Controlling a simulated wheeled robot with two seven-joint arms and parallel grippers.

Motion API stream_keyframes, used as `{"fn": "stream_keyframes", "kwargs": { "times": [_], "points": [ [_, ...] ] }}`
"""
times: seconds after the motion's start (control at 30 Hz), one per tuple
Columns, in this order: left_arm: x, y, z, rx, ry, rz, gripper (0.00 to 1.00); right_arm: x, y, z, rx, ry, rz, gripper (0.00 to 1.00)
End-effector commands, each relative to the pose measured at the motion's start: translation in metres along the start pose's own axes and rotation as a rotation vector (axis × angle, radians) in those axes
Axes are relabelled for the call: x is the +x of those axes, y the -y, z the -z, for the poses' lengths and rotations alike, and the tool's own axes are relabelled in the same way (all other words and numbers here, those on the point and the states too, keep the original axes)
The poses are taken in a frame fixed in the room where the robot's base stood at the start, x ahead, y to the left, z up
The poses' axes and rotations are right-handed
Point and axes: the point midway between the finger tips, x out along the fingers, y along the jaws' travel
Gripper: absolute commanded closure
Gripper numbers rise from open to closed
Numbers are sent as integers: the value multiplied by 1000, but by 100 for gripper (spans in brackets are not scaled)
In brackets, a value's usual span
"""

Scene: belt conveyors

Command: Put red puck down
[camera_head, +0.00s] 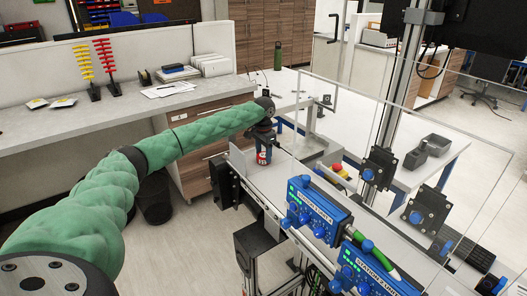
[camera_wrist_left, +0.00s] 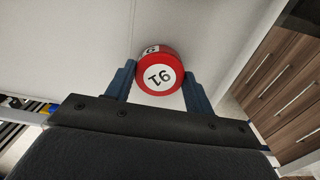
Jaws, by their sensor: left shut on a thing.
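The red puck (camera_head: 264,157) is at the far end of the conveyor (camera_head: 266,183) in the head view, under my left gripper (camera_head: 264,148). In the left wrist view the red puck (camera_wrist_left: 160,87) shows a white round label with a number, and a second label on its side. The two blue fingers of my left gripper (camera_wrist_left: 158,82) stand on either side of it, shut on it. I cannot tell whether the puck touches the belt. My right gripper is not in view.
Blue station boxes (camera_head: 318,212) with green lights line the conveyor's right side, and clear panels stand beyond them. A grey desk (camera_head: 120,120) runs along the left. A green bottle (camera_head: 277,56) stands at the back.

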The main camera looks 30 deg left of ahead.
Motion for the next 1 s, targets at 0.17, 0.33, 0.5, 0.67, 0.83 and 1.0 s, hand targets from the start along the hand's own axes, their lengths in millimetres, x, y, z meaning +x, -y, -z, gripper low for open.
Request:
{"fn": "stream_keyframes", "kwargs": {
  "times": [0.17, 0.33, 0.5, 0.67, 0.83, 1.0],
  "points": [
    [0, 0, 0, 0, -1, 0, 74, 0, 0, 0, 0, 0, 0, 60],
    [2, 0, 0, 0, -1, 0, 74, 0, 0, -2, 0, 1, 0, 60],
    [2, 0, 0, 0, -1, 0, 25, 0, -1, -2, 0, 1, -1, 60],
    [2, 0, 0, 0, -1, 0, 25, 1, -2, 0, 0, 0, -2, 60],
    [0, 0, 0, 0, -1, 1, 25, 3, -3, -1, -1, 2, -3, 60],
    [-15, 0, 1, -1, -3, 1, 25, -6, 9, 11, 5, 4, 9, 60]
  ]
}}
